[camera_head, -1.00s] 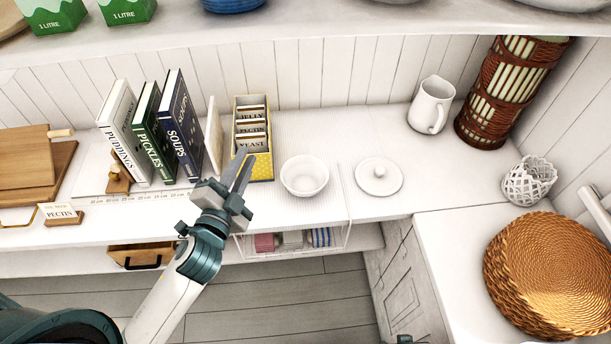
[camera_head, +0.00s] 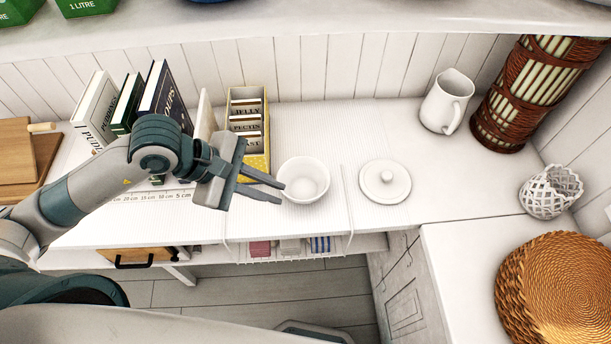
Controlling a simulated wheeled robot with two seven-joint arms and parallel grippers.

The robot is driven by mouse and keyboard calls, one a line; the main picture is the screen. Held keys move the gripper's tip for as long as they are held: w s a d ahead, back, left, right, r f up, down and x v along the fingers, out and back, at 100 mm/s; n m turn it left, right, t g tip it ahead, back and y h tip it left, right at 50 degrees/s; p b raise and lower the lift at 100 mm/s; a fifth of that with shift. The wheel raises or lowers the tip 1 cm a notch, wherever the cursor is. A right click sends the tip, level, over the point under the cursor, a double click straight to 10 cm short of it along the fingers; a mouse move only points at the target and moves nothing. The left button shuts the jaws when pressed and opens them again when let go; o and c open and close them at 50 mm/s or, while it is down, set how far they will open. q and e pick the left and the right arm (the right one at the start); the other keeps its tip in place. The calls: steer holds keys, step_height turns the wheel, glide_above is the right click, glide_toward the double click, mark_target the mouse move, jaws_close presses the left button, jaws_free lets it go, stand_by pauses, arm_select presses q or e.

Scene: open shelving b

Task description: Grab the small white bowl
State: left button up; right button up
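The small white bowl (camera_head: 304,180) stands upright on the white counter, right of the yellow card box. My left gripper (camera_head: 283,193) comes in from the left with its two dark fingers pointing right. The fingers are parted, with a gap between them, and their tips are at the bowl's left side. I cannot tell whether they touch it or whether the wall lies between them. The bowl looks empty. My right gripper does not show.
A white round lid (camera_head: 385,183) lies right of the bowl. A white pitcher (camera_head: 446,102) and a wicker-wrapped cylinder (camera_head: 527,95) stand behind right. The yellow box (camera_head: 248,125) and books (camera_head: 163,92) stand left, partly behind my arm. A wire basket (camera_head: 290,246) hangs below the counter.

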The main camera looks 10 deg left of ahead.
arm_select(q)
steer(key=a, duration=0.1)
steer(key=w+a+y, duration=0.1)
steer(key=a, duration=0.1)
steer(key=w+a+y, duration=0.1)
steer(key=shift+a+f+m+t, duration=0.25)
steer(key=shift+f+m+t, duration=0.05)
steer(key=shift+f, duration=0.1)
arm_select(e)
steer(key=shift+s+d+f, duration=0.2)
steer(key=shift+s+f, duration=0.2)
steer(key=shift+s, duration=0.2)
